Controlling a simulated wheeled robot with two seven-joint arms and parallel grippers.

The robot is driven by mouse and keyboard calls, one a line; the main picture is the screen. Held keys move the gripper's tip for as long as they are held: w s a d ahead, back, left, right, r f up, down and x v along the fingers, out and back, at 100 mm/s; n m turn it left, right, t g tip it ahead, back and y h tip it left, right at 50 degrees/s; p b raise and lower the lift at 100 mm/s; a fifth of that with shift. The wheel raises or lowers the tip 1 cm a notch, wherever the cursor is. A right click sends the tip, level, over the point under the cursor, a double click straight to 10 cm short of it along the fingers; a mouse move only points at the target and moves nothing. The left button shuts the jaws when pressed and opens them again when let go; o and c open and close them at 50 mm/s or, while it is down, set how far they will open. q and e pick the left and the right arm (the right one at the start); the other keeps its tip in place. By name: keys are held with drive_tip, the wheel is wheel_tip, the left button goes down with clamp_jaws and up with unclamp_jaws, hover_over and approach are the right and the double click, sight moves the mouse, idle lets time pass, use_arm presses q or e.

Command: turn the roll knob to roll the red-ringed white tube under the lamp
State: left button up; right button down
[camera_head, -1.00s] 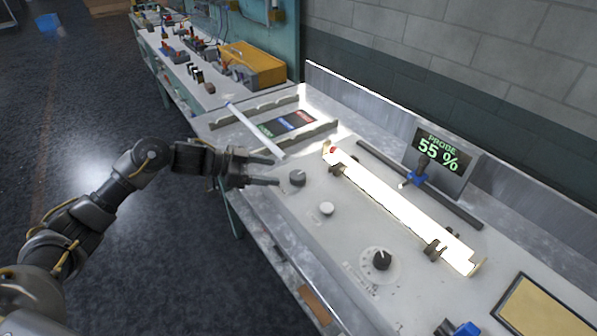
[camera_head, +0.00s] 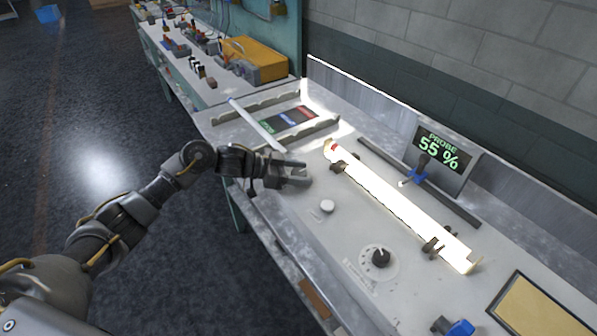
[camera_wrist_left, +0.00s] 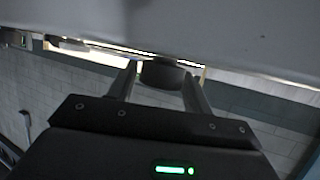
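The red-ringed white tube (camera_head: 400,207) glows brightly. It lies on dark roller supports, its red ring (camera_head: 333,147) at the far left end. My left gripper (camera_head: 302,173) is low over the panel beside that end, at a dark knob that it mostly hides in the head view. In the left wrist view the dark round knob (camera_wrist_left: 162,73) sits between my two fingers (camera_wrist_left: 160,84). The fingers are apart, one on each side of it; whether they touch it is hard to tell. My right gripper is out of view.
A pale button (camera_head: 327,206) and a black dial (camera_head: 381,256) are on the panel nearer me. The probe display (camera_head: 438,150) reads 55 %. A blue probe holder (camera_head: 418,178) sits on a dark rail. Another white tube (camera_head: 257,129) lies across the notched rack (camera_head: 265,103).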

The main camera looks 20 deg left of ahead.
use_arm(q)
drive_tip(key=c, duration=0.6)
drive_tip(key=n+t+p, duration=0.1)
drive_tip(key=n+t+y+p, duration=0.1)
drive_tip(key=p, duration=0.1)
drive_tip(key=n+t+y+p, duration=0.1)
drive_tip(key=p, duration=0.1)
drive_tip(key=shift+s+d+r+n, duration=0.1)
drive_tip(key=shift+r+n, duration=0.15)
drive_tip(key=shift+n, duration=0.05)
drive_tip(key=shift+c, duration=0.2)
drive_tip(key=shift+f+n+t+y+p, duration=0.2)
drive_tip(key=shift+n+t+y+p, duration=0.25)
drive_tip(key=shift+n+t+y, duration=0.25)
drive_tip(key=o, duration=1)
drive_tip(key=shift+c, duration=0.2)
drive_tip(key=b+v, duration=0.1)
drive_tip(key=v, duration=0.9)
drive_tip(key=shift+s+a+b, duration=0.2)
drive_tip(key=shift+a+b, duration=0.15)
